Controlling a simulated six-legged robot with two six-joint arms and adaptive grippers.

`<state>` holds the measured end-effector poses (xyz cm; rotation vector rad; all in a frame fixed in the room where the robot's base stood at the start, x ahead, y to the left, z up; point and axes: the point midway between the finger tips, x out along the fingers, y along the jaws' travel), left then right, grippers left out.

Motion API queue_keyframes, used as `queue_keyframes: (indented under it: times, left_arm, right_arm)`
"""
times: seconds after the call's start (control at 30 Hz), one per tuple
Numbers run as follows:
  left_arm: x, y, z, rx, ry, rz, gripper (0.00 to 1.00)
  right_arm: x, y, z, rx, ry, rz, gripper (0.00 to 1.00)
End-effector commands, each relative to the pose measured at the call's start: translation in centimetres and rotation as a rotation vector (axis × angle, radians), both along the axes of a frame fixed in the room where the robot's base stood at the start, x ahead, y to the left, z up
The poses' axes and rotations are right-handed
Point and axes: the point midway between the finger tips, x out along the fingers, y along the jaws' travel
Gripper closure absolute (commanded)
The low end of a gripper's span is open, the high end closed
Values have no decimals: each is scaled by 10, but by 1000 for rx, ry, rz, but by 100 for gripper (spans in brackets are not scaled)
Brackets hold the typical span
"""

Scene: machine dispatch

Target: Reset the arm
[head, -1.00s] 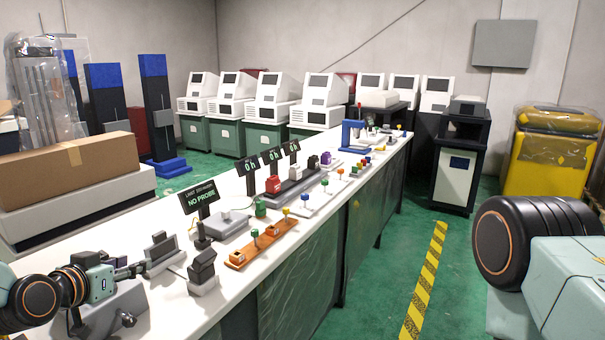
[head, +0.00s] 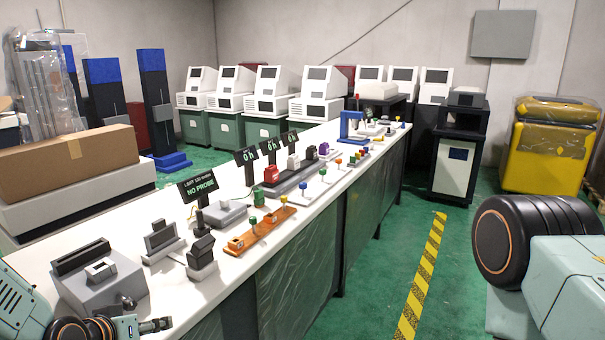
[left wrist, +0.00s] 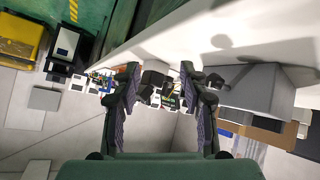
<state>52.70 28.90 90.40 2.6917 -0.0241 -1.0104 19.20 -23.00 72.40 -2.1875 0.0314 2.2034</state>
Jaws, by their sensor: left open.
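My left arm comes in at the lower left of the head view. Its dark left gripper (head: 160,325) points right near the front edge of the white bench top (head: 140,210). In the left wrist view the two fingers of the left gripper (left wrist: 160,76) are spread apart with nothing between them. Bench items show small beyond the gap. Part of my right arm shows at the right edge of the head view, but its gripper is out of view.
A grey slotted block (head: 108,288) stands on the bench just behind the left gripper. Small dark holders, an orange tray (head: 262,232) and display signs (head: 198,186) run along the bench. Green floor with a striped yellow line (head: 420,280) lies clear to the right.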

Motion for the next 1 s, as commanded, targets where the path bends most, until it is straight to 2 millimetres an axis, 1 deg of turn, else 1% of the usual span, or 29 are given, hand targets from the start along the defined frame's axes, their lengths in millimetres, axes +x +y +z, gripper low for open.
queue_keyframes:
  times: [0.03,0.07,0.1,0.17,0.2,0.27,0.3,0.37,0.4,0.47,0.5,0.6,0.7,0.73,1.0]
  left_arm:
    - [-18,-9,-26,-2,62,-1,56]
    - [-30,-14,-40,-4,100,2,56]
    - [-46,-20,-58,-3,149,4,56]
    - [-74,-29,-86,2,231,9,56]
    - [-93,-34,-104,9,284,9,56]
    - [-123,-40,-130,23,364,9,56]
    - [-144,-44,-146,33,417,8,56]
    - [-176,-49,-169,56,497,0,56]
    - [-198,-52,-184,72,549,-8,56]
    - [-231,-55,-203,100,625,-25,56]
    - [-251,-56,-214,119,672,-41,56]
    - [-294,-60,-237,158,767,-89,56]
    - [-321,-63,-253,182,826,-131,56]
    - [-327,-64,-257,186,838,-140,56]
    - [-328,-64,-258,187,840,-142,56]
  right_arm:
    - [0,0,-8,0,1,1,56]
    - [-1,0,-11,0,1,1,56]
    - [-1,0,-15,0,1,1,56]
    - [-1,0,-22,0,2,1,56]
    - [-1,0,-27,0,2,1,56]
    - [-1,0,-34,0,2,1,56]
    - [-1,0,-38,0,2,1,56]
    - [-1,0,-46,0,2,1,56]
    - [-1,0,-51,0,2,1,56]
    - [-1,0,-58,0,2,0,56]
    - [-1,0,-63,0,1,0,56]
    - [-1,0,-73,0,1,1,56]
    - [-2,0,-81,0,2,1,56]
    - [-2,1,-82,0,2,1,56]
    - [-2,1,-83,0,2,1,56]
